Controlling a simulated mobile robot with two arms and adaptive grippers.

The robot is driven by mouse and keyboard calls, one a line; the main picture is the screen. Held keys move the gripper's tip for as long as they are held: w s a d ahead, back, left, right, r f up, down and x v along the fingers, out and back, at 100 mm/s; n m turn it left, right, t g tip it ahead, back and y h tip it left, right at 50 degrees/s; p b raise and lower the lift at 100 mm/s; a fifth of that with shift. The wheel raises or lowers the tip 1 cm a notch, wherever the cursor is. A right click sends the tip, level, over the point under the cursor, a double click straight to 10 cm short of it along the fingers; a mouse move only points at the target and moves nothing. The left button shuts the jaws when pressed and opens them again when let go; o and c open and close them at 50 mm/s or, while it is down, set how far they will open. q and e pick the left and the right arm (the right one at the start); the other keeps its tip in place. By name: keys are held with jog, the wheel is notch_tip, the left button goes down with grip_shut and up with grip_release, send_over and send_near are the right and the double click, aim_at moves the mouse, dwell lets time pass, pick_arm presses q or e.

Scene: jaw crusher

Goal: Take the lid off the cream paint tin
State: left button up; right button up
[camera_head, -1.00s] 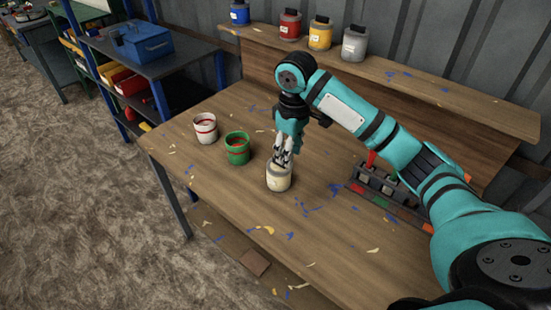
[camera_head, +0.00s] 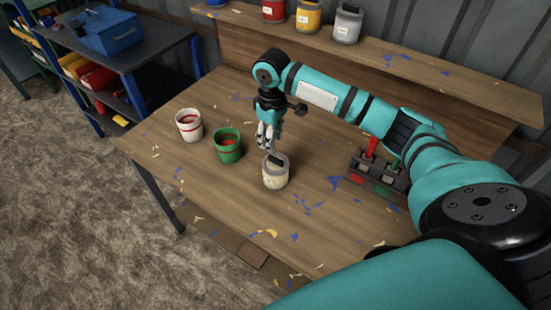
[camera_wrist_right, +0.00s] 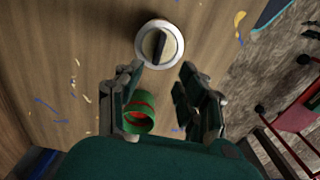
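The cream paint tin (camera_head: 275,178) stands upright on the wooden workbench. The lid also shows from above in the right wrist view (camera_wrist_right: 160,44). My right gripper (camera_head: 266,145) is behind and slightly left of the tin's top in the head view, apart from the lid. In the wrist view its two fingers (camera_wrist_right: 161,70) are spread with nothing held between them, and the lid lies beyond their tips. My left gripper is not in view.
A green tin (camera_head: 228,147) and a white tin with a red band (camera_head: 189,124) stand left of the cream tin. A dark rack (camera_head: 378,175) with red and green handles is to the right. Coloured tins stand on the back shelf (camera_head: 400,65).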

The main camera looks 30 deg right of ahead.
aim_at(274, 157)
notch_tip(274, 157, down, 3)
jog(key=shift+f+p, duration=0.1)
jog(key=shift+p, duration=0.25)
jog(key=f, duration=0.1)
jog(key=f+p, duration=0.1)
jog(key=f, duration=0.1)
jog(key=shift+d+f, duration=0.2)
jog(key=shift+f, duration=0.6)
jog(key=c, duration=0.7)
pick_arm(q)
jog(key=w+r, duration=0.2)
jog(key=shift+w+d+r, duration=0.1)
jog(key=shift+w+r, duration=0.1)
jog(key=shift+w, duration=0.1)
pick_arm(e)
grip_shut()
